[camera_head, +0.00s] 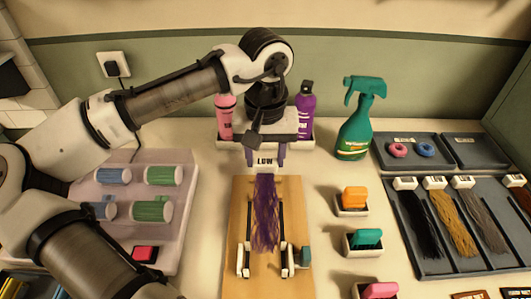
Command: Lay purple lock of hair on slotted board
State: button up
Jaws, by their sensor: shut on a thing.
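The purple lock of hair (265,215) hangs from a white labelled tab (264,163) in the head view. My gripper (266,155) is shut on the tab, fingers pointing down. The lock extends from the tab toward the front, over the wooden slotted board (240,203) at the middle of the counter. The board carries two dark rails with white end pieces, one on each side of the lock. I cannot tell whether the hair touches the board or is slightly above it.
A grey tray (432,268) at right holds black, blond and grey locks. A green spray bottle (356,122) stands behind right. Pink (225,115) and purple (305,110) bottles stand behind my gripper. Coloured clips (354,198) sit right of the board; a roller tray (118,230) lies left.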

notch_tip(320, 180, down, 3)
jog(key=shift+f+b, duration=0.15)
jog(key=shift+b, duration=1.1)
jog(key=shift+f+b, duration=0.45)
jog(key=shift+f, duration=1)
jog(key=shift+f, duration=0.15)
jog(key=o, duration=1.3)
jog(key=shift+r+p, duration=3.55)
jog(key=shift+p, duration=0.15)
jog(key=shift+f, duration=0.1)
